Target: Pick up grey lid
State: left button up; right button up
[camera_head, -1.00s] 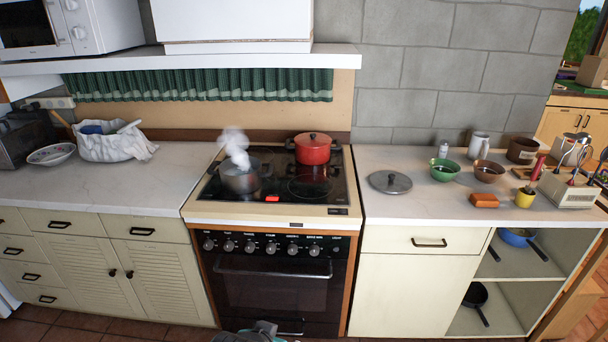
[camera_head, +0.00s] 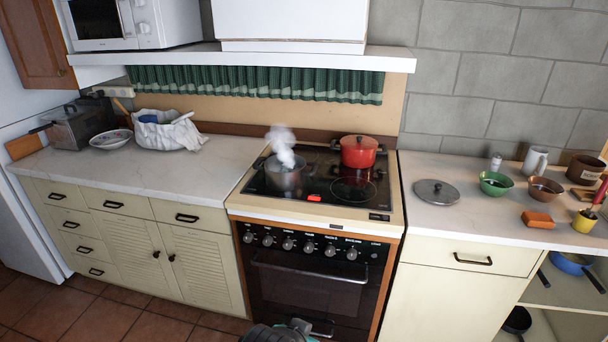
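The grey lid (camera_head: 436,192) is a round flat disc with a small knob. It lies on the pale counter just right of the stove. A steaming grey pot (camera_head: 286,176) without a lid stands on the stove's left front burner. A red lidded pot (camera_head: 358,151) stands at the back right of the stove. A dark part of my own body shows at the bottom edge, in front of the oven. Neither of my grippers can be made out in this view.
The stove (camera_head: 320,214) sits between two counters. Green bowl (camera_head: 495,183), brown bowl (camera_head: 545,189) and an orange block (camera_head: 538,220) are right of the lid. The counter in front of the lid is clear. A shelf (camera_head: 220,62) overhangs the stove; tiled floor is open at lower left.

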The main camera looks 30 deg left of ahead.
aim_at(437, 192)
jog(key=i+l+u, duration=0.2)
jog(key=i+l, duration=0.15)
jog(key=i+l+u, duration=0.2)
jog(key=i+l, duration=0.15)
jog(key=l, duration=0.2)
jog(key=i+l+u, duration=0.2)
jog(key=l, duration=0.3)
jog(key=i, duration=0.1)
